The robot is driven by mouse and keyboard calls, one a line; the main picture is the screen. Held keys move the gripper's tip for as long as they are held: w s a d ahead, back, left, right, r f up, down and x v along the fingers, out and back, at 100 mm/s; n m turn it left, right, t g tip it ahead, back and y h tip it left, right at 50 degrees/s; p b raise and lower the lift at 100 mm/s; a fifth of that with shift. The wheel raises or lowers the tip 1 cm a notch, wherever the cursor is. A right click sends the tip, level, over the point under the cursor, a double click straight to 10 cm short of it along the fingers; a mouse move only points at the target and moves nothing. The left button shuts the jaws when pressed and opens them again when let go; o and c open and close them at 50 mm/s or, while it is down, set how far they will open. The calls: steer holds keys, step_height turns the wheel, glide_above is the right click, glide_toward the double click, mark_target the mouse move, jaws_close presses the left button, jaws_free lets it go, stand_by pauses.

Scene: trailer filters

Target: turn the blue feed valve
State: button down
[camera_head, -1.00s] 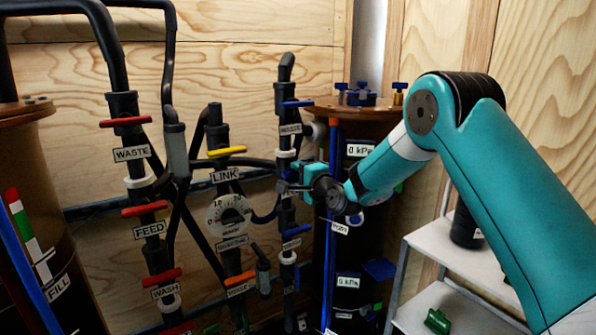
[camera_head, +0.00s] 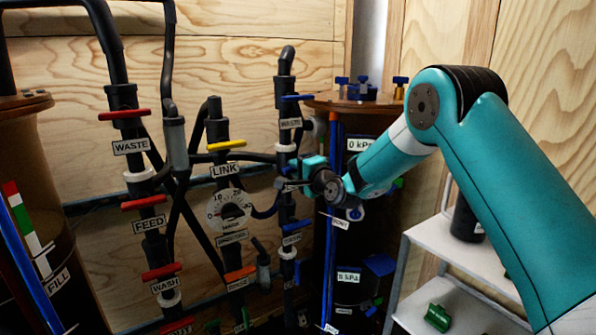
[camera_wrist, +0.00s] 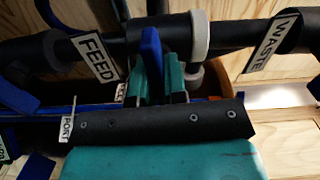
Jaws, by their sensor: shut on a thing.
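The blue feed valve's handle (camera_wrist: 151,48) shows in the wrist view beside the FEED label (camera_wrist: 95,57) on the black pipe. My gripper (camera_wrist: 157,68) has its teal fingers on either side of this handle and is shut on it. In the head view my gripper (camera_head: 290,184) reaches the right-hand black pipe, between the blue WASTE valve (camera_head: 296,98) above and another blue valve (camera_head: 293,226) below. There my gripper hides the feed handle, so its angle is hard to read.
Red-handled valves (camera_head: 144,202) line the left pipe. A yellow LINK valve (camera_head: 226,145) and a round gauge (camera_head: 230,212) sit on the middle pipe. A dark tank with a brown lid (camera_head: 322,101) stands behind my gripper. A white shelf (camera_head: 452,240) stands at right.

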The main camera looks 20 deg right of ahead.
steer(key=n+b, duration=0.4)
steer(key=shift+f, duration=0.25)
steer(key=n+b, duration=0.4)
steer(key=shift+n, duration=0.3)
steer(key=n+b, duration=0.4)
steer(key=shift+b, duration=0.3)
steer(key=shift+r+n+b, duration=0.15)
steer(key=shift+n+b, duration=1.25)
steer(key=shift+n, duration=0.7)
steer(key=c, duration=1.2)
jaws_free()
steer(key=shift+o, duration=0.2)
steer(key=shift+r, duration=0.1)
